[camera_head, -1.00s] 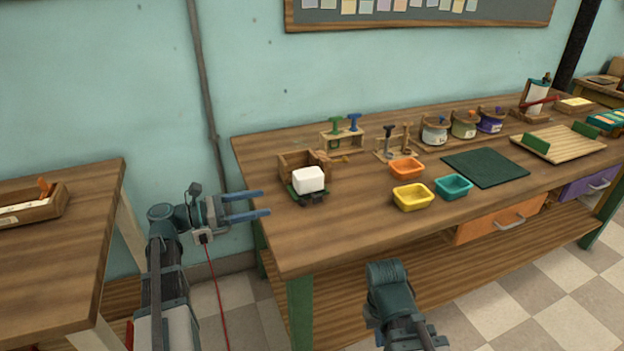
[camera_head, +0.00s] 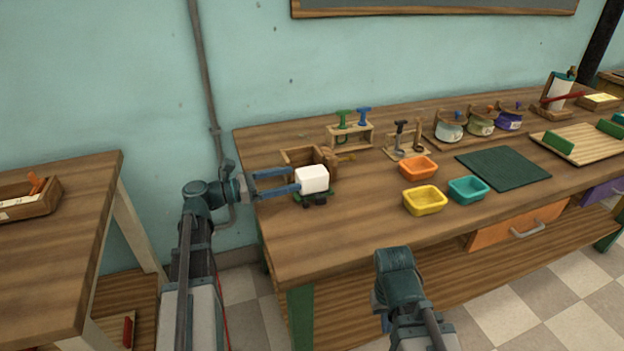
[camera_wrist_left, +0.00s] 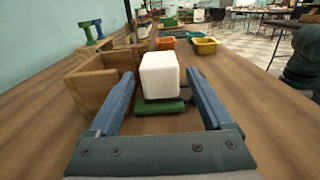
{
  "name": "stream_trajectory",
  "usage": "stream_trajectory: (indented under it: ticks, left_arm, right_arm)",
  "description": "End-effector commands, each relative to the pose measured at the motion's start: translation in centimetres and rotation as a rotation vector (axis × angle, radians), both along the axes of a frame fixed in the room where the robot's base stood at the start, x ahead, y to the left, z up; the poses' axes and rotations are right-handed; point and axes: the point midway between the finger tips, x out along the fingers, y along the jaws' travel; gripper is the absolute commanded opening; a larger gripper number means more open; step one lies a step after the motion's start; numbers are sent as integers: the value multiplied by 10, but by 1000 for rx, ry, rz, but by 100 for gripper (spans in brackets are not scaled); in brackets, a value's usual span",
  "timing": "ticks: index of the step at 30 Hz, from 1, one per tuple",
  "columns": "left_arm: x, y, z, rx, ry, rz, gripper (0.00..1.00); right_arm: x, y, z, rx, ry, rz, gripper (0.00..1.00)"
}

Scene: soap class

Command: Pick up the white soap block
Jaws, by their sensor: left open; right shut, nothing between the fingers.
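The white soap block (camera_head: 313,178) sits on a small green stand beside a wooden box at the left end of the workbench. My left gripper (camera_head: 296,180) is open at the block's left side, its blue fingers pointing at it. In the left wrist view the block (camera_wrist_left: 160,76) stands upright, ahead of and between the fingers of my left gripper (camera_wrist_left: 164,93). The green stand (camera_wrist_left: 162,106) shows under it. I cannot tell whether a finger touches the block. My right arm is at the lower middle of the head view; its fingers are out of sight.
The wooden box (camera_wrist_left: 91,88) stands close to the left finger. Yellow (camera_head: 425,201), teal (camera_head: 468,189) and orange (camera_head: 418,167) trays and a dark green mat (camera_head: 503,168) lie further right. A tool rack (camera_head: 349,136) stands behind. The front left bench corner is clear.

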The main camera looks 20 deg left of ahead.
Motion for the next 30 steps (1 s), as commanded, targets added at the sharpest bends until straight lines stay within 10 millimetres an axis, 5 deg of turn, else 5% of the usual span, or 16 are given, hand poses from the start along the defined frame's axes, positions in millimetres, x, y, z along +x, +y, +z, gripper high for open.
stream_trajectory:
  ticks: [30]
  left_arm:
    - [41, -59, 4, 0, 0, 0, 84]
  right_arm:
    - [0, 0, 4, 0, 0, 0, 0]
